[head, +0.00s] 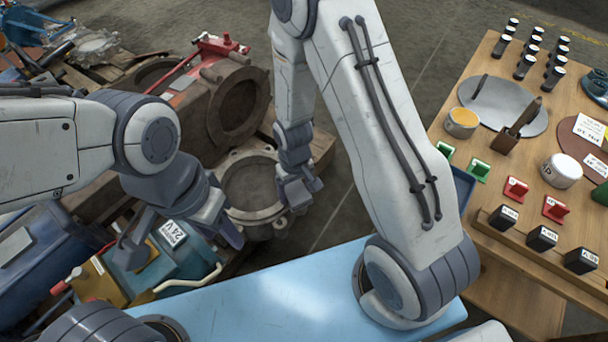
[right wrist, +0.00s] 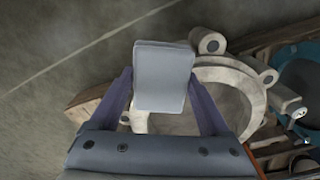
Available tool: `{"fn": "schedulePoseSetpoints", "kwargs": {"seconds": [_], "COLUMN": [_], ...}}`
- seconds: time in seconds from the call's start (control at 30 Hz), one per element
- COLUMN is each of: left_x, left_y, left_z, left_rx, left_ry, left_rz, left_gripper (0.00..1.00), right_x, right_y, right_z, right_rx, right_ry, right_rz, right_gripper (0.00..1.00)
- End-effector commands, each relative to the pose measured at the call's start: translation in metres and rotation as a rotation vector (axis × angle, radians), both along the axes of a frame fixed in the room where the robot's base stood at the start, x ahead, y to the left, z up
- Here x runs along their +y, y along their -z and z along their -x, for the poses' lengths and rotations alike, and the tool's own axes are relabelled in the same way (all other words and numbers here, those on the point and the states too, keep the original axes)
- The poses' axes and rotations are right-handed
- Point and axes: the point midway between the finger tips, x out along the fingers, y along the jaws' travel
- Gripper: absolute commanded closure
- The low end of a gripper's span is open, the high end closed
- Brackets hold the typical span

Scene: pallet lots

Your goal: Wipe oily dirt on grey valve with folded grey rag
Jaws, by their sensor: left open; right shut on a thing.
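The grey valve (head: 262,211) lies on a pallet left of centre in the head view, a round body with bolt lugs around its rim. It also shows behind the rag in the right wrist view (right wrist: 255,88). Its inside looks brownish; I cannot tell oily dirt from shadow. My right gripper (head: 303,193) is at the valve's right edge and shut on the folded grey rag (right wrist: 163,78), a pale flat pad between its fingers. I cannot tell whether the rag touches the valve. My left gripper (head: 182,242) is open, above a box labelled 24 V.
A large rusty brown valve (head: 237,105) and a red-handled tool (head: 215,45) lie behind the grey valve. The 24 V box (head: 172,262) stands close in front of it. A wooden table (head: 455,85) with small parts stands at right. Bare floor lies between.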

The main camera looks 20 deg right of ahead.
Motion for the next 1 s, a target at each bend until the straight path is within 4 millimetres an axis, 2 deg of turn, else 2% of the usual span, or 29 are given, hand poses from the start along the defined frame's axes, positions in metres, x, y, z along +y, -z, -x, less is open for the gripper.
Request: {"fn": "schedulePoseSetpoints", "kwargs": {"seconds": [0.07,0.17,0.7,0.83,1.0], "left_x": [0.000,0.000,0.000,0.000,0.000], "left_y": [-0.011,-0.020,-0.069,-0.077,-0.078], "left_z": [0.000,0.000,0.000,0.000,0.000], "left_rx": [0.001,0.000,0.000,0.000,0.000], "left_ry": [0.000,0.000,0.000,0.000,0.000], "left_rz": [-0.001,0.000,0.000,0.000,0.000], "left_gripper": [0.50,0.50,0.50,0.50,0.50], "right_x": [-0.001,-0.004,-0.003,-0.002,-0.002], "right_y": [-0.006,-0.026,-0.071,-0.079,-0.080], "right_z": [0.000,0.001,0.001,0.001,0.001], "right_rx": [0.001,-0.002,0.000,0.000,0.000], "right_ry": [0.000,0.005,0.004,0.002,0.001], "right_rz": [0.000,0.000,0.000,0.000,0.000], "right_gripper": [0.64,0.64,0.64,0.64,0.64]}}
